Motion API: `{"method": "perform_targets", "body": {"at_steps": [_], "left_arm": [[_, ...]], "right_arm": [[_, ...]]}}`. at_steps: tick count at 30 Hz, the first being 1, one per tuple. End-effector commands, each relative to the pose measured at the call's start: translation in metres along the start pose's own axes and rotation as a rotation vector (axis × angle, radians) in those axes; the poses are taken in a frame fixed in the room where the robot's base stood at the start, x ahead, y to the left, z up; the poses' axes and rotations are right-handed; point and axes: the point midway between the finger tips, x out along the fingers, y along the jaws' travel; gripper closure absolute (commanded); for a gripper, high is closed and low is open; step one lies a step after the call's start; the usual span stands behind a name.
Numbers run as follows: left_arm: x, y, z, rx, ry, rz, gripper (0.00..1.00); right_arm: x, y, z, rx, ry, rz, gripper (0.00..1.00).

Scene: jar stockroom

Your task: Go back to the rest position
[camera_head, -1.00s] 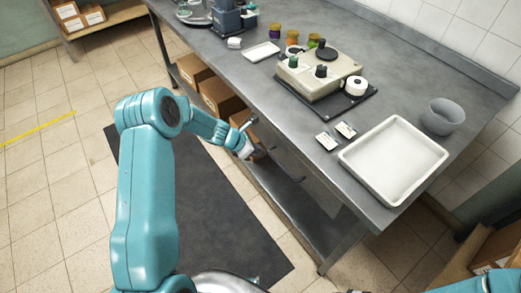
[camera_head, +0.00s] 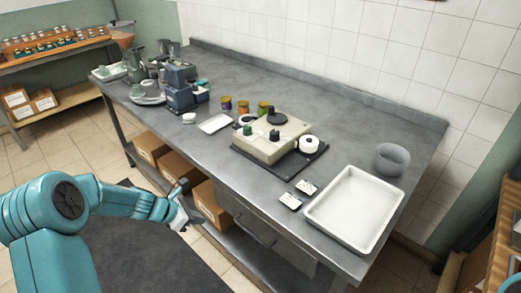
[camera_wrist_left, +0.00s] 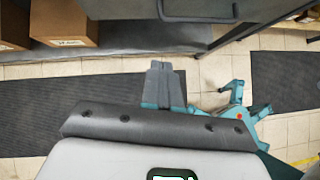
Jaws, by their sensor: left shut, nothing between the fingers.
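My left gripper (camera_head: 180,215) hangs in front of the metal table's near edge, below the tabletop, over the floor. Its arm comes in from the left, bent at a teal joint. In the left wrist view my left gripper (camera_wrist_left: 164,72) is shut, its fingers together with nothing between them, above the dark mat and tiled floor. It touches nothing that I can see. My right gripper is not in either view now.
The metal table (camera_head: 225,150) carries a beige device (camera_head: 270,138), a white tray (camera_head: 353,208), a grey bowl (camera_head: 391,158) and several jars. Cardboard boxes (camera_head: 210,205) stand on its lower shelf, close to my left gripper. The dark mat (camera_head: 150,255) is clear.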

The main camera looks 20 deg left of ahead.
Motion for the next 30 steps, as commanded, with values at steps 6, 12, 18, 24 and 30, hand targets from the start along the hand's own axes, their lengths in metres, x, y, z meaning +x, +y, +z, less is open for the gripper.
{"method": "perform_targets", "body": {"at_steps": [6, 12, 18, 24, 30], "left_arm": [[0.024, -0.028, 0.02, 0.046, -0.007, -0.068, 1.0], [0.086, -0.166, -0.009, 0.26, 0.128, -0.361, 1.0], [0.092, -0.305, -0.102, 1.051, 0.225, -0.665, 1.0], [0.075, -0.346, -0.137, 1.95, -0.011, -0.714, 1.0], [0.084, -0.336, -0.126, 2.2, -0.067, -0.636, 1.0]], "right_arm": [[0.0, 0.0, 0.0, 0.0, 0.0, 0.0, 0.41], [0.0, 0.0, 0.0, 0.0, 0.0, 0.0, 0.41], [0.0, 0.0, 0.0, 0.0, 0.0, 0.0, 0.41], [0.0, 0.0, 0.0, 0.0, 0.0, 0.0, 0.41], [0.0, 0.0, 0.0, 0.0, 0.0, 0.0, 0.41]]}}
